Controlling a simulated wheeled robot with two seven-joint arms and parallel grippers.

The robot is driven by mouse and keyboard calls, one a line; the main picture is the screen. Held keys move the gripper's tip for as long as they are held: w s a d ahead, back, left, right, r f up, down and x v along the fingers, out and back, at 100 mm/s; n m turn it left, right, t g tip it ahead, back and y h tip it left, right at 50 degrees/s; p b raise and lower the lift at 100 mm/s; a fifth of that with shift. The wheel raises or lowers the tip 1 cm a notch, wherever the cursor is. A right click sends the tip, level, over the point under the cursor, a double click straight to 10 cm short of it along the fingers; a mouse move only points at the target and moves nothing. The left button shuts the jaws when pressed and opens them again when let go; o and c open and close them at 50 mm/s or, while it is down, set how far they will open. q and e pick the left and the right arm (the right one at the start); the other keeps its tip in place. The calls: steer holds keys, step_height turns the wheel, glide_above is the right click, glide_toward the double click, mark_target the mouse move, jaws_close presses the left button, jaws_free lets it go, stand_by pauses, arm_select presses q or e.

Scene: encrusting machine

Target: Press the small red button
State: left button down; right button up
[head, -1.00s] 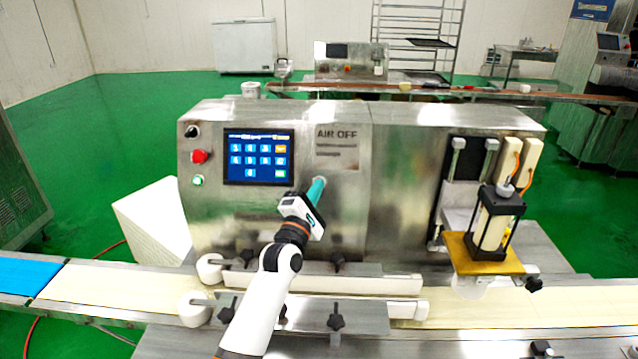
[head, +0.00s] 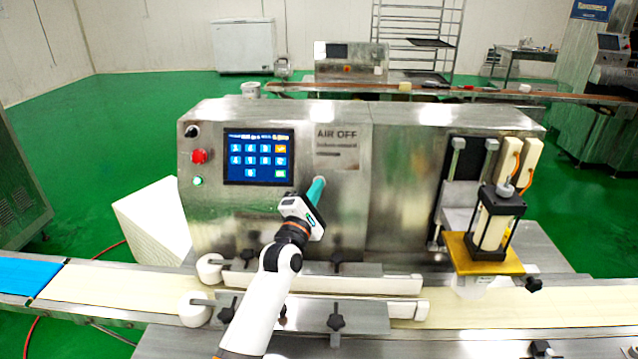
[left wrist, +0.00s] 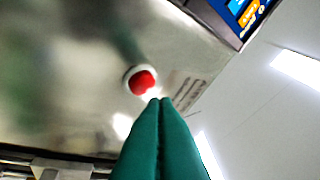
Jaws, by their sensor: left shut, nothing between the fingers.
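The small red button (left wrist: 143,80) sits in a white ring on the steel machine face in the left wrist view. In the head view my left gripper hides it. My left gripper (head: 319,181) is at the machine front, just below the AIR OFF label (head: 338,146). Its green fingers are pressed together and empty, and their tips (left wrist: 160,100) appear just beside the lower right of the button. I cannot tell whether they touch it. My right gripper is not in view.
A bigger red knob (head: 199,156) is on the left of the machine face, above a green button (head: 198,181). A touchscreen (head: 259,157) is between them and my gripper. A conveyor (head: 110,288) runs below, with guide rails (head: 325,279) under my arm.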

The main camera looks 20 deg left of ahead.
arm_select(q)
steer(key=shift+w+a+f+b, duration=0.1)
steer(key=shift+w+f+b, duration=0.1)
steer(key=shift+w+b, duration=0.2)
steer(key=shift+w+a+f+b, duration=0.1)
steer(key=shift+w+f+b, duration=0.05)
steer(key=shift+w+b, duration=0.2)
stand_by(0.7)
steer(key=shift+s, duration=0.1)
steer(key=shift+s+r+p, duration=0.35)
steer(key=shift+s+p, duration=0.3)
steer(key=shift+p, duration=0.1)
steer(key=shift+d, duration=0.2)
